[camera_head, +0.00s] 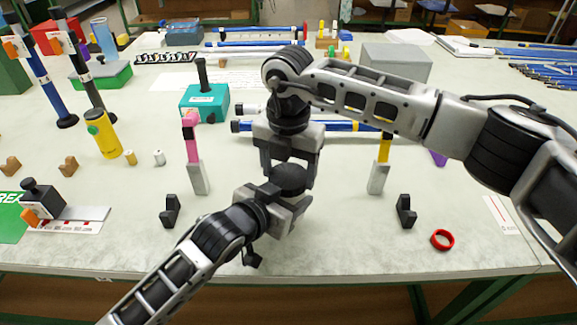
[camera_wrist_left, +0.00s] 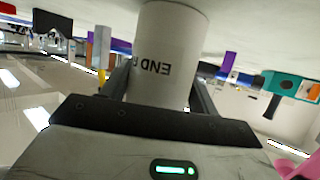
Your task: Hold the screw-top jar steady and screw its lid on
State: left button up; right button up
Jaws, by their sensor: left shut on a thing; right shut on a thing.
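The screw-top jar shows in the left wrist view as a white cylinder (camera_wrist_left: 165,45) with dark lettering, upside down in that picture. My left gripper (camera_head: 282,205) is shut on it, one finger on each side. In the head view the grippers largely hide the jar's body. A dark round top (camera_head: 290,178), which looks like the lid, sits between my two grippers. My right gripper (camera_head: 289,166) points down from above and is shut on this dark piece. Whether the lid's thread is engaged is hidden.
Pink (camera_head: 191,140) and yellow (camera_head: 384,148) rods stand in grey blocks either side. Black V-rests (camera_head: 170,210) (camera_head: 405,211) and a red ring (camera_head: 442,240) lie near the front. A teal box (camera_head: 205,103) and blue-ended tubes (camera_head: 350,126) are behind. The table's front strip is mostly clear.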

jog(key=shift+f, duration=0.55)
pick_arm(q)
grip_shut()
pick_arm(e)
jog(key=m, duration=0.6)
jog(key=shift+m, duration=0.3)
jog(key=o, duration=0.9)
jog(key=shift+o, duration=0.2)
jog(key=shift+r, duration=0.1)
jog(key=shift+r, duration=2.15)
jog(key=shift+c, duration=0.2)
